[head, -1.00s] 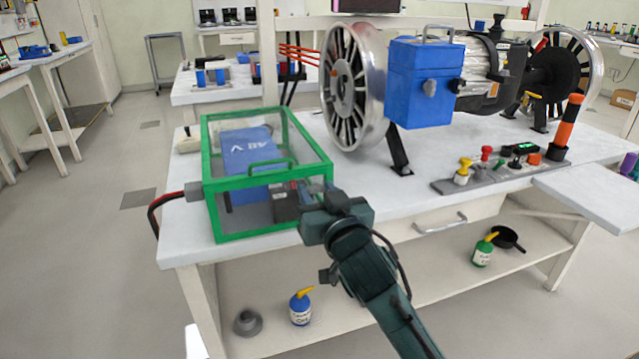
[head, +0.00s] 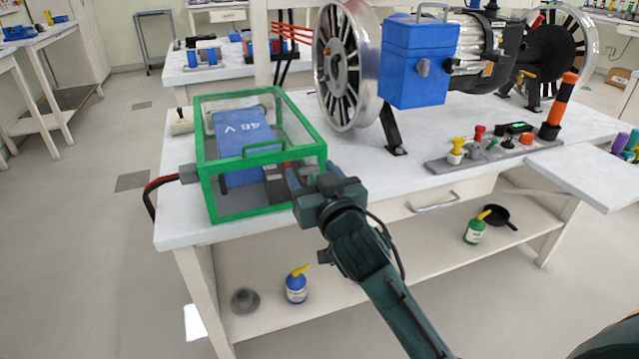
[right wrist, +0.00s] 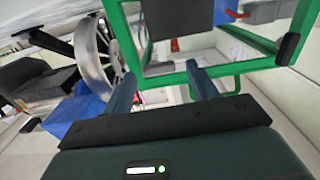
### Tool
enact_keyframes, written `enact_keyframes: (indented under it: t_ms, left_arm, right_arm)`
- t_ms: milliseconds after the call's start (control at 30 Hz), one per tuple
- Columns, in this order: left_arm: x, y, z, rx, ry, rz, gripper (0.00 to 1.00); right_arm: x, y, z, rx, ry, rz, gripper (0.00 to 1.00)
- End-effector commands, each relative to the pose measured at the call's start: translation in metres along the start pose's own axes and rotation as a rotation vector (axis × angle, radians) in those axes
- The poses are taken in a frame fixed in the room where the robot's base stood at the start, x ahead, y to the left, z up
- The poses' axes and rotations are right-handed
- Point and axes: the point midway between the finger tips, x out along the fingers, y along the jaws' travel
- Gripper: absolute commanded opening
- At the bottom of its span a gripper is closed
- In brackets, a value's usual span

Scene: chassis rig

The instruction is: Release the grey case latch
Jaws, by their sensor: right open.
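A blue case (head: 413,84) sits on the raised motor assembly, with a small grey latch (head: 423,67) on its front face. A clear case with a green frame (head: 200,160) stands at the left of the bench, with a blue pack (head: 240,140) inside and a green handle (head: 265,148). My right gripper (head: 298,178) is at the clear case's front right corner, well left of and below the blue case. In the right wrist view its two fingers (right wrist: 160,88) are apart with nothing between them, close to the green frame; contact cannot be told. My left gripper is out of view.
A large spoked wheel (head: 347,66) stands between the two cases. A grey control strip (head: 490,148) with coloured knobs lies at the bench's right. Red and black cables (head: 153,188) enter the clear case at left. The bench front between is clear.

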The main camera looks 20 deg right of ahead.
Motion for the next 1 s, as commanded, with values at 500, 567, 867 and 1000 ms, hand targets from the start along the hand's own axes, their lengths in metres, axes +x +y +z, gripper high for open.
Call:
enact_keyframes:
  t_ms: [500, 567, 867, 1000]
  left_arm:
    - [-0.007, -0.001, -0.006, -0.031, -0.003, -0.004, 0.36]
    - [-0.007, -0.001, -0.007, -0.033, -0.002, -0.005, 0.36]
    - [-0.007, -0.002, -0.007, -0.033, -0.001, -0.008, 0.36]
    - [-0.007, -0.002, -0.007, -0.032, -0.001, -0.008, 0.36]
  right_arm:
    - [-0.094, 0.000, 0.001, 0.001, -0.004, 0.000, 0.58]
    - [-0.104, 0.000, 0.001, 0.002, -0.004, 0.000, 0.58]
    - [-0.129, 0.000, 0.000, 0.000, -0.001, 0.001, 0.58]
    - [-0.130, 0.000, 0.000, -0.001, -0.001, 0.001, 0.58]
